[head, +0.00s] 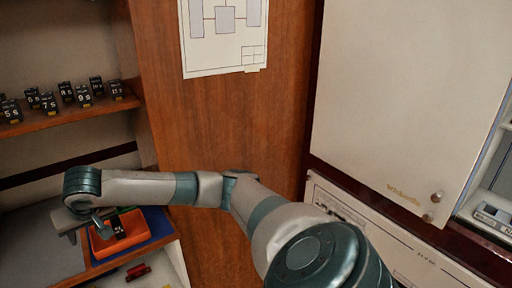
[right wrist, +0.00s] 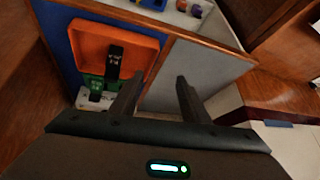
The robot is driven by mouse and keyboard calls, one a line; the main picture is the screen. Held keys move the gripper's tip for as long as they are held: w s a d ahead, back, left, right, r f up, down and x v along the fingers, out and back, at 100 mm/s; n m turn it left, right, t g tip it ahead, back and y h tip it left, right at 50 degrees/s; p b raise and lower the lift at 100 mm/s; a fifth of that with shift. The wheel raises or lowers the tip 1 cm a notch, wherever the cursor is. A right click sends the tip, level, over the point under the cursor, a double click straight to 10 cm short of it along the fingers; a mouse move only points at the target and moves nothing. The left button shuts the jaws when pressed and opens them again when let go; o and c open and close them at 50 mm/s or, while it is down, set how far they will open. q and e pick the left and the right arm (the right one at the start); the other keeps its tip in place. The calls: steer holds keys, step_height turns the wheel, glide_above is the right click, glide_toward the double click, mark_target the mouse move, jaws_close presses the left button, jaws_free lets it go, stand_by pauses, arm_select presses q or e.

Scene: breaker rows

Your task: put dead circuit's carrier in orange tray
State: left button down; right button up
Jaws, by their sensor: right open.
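The orange tray (head: 104,245) lies on a blue mat on the lower counter at the left of the head view. It also shows in the right wrist view (right wrist: 90,38), at the upper left. A black carrier (head: 117,226) is in the tray; it also shows in the right wrist view (right wrist: 114,60), next to green parts near the tray's edge. My right gripper (head: 70,228) is beside the tray, over its left side in the head view. In the right wrist view its two fingers (right wrist: 157,85) are apart with nothing between them. My left gripper is not in view.
Several black numbered carriers (head: 83,97) stand on the wooden shelf above. A dark red object (head: 138,271) lies on a lower white surface. A grey panel (head: 40,250) lies left of the tray. A white cabinet (head: 400,100) stands at the right, beyond a wooden panel (head: 220,130).

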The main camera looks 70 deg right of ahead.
steer(key=w+a+f+n+t+y, duration=0.1)
steer(key=a+f+n+t+y, duration=0.3)
steer(key=a+f, duration=1.05)
steer(key=s+d+f+g, duration=0.1)
steer(key=s+d+f, duration=0.1)
steer(key=f, duration=0.6)
steer(key=s+d+f, duration=0.1)
steer(key=s+f, duration=0.2)
steer(key=f, duration=0.6)
steer(key=s+d+f+g, duration=0.1)
steer(key=s+d+f, duration=0.1)
steer(key=f, duration=0.6)
steer(key=s+d+f+g+h, duration=0.2)
steer(key=s+f+g, duration=0.1)
steer(key=s+f, duration=1.75)
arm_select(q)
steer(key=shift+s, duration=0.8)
arm_select(e)
steer(key=s+f+n+g, duration=0.1)
steer(key=s+f, duration=0.2)
steer(key=s, duration=0.6)
steer(key=s+a+f+g, duration=0.1)
steer(key=s+f, duration=0.2)
steer(key=s, duration=0.6)
steer(key=s+f+n, duration=0.1)
steer(key=s+f, duration=0.3)
steer(key=s, duration=0.5)
steer(key=shift+s+a+n+g+h, duration=0.25)
steer(key=shift+s+n+g+h, duration=0.05)
steer(key=shift+s+g, duration=0.1)
